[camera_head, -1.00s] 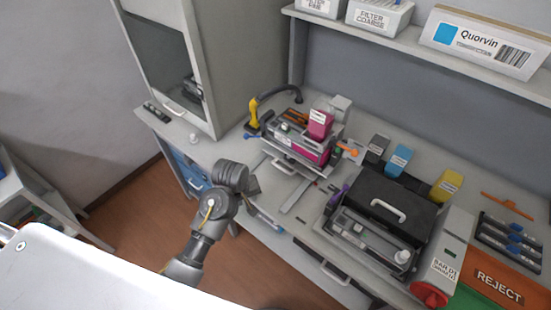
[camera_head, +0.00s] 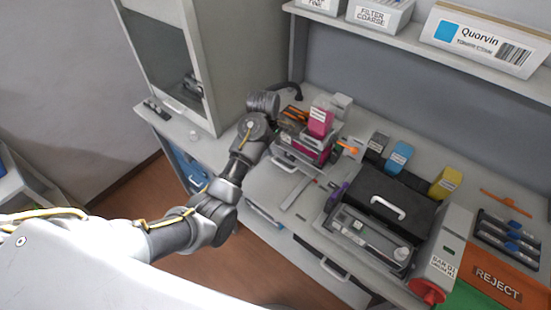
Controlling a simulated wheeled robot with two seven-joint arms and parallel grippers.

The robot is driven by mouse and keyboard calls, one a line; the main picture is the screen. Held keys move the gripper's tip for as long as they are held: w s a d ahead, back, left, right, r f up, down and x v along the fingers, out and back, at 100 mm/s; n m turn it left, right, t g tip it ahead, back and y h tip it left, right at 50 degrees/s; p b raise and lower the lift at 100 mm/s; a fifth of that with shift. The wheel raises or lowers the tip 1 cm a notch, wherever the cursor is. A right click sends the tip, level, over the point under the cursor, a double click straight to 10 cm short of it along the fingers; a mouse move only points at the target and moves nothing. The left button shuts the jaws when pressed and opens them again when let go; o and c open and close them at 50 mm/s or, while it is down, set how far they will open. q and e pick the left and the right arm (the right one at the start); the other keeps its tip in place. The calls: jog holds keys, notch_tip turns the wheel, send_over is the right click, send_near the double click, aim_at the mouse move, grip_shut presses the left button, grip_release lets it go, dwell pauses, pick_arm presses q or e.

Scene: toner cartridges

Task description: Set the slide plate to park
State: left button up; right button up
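A toner fixture (camera_head: 308,153) stands on the bench at centre, carrying a magenta cartridge and an upright magenta bottle (camera_head: 319,121). A pale plate-like part (camera_head: 284,163) shows at its front, with a thin rail (camera_head: 297,192) on the bench before it. I cannot tell for sure which part is the slide plate, and no park marking is readable. My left gripper (camera_head: 283,127) is at the left end of the fixture. My wrist hides most of its fingers, so their opening and any contact cannot be told. My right gripper is out of view.
A black lidded box with a white handle (camera_head: 388,209) stands right of the fixture. Black, blue (camera_head: 400,158) and yellow (camera_head: 446,182) bottles stand behind it. A tall cabinet (camera_head: 233,62) rises at the left. An orange reject tray (camera_head: 494,279) lies at the right.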

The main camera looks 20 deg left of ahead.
aim_at(276, 162)
pick_arm(q)
jog(key=f, duration=0.3)
jog(key=w+f+p, duration=0.1)
jog(key=f, duration=0.5)
jog(key=shift+w+d+f, duration=0.15)
jog(key=shift+w+d, duration=0.15)
jog(key=shift+d, duration=0.05)
grip_shut()
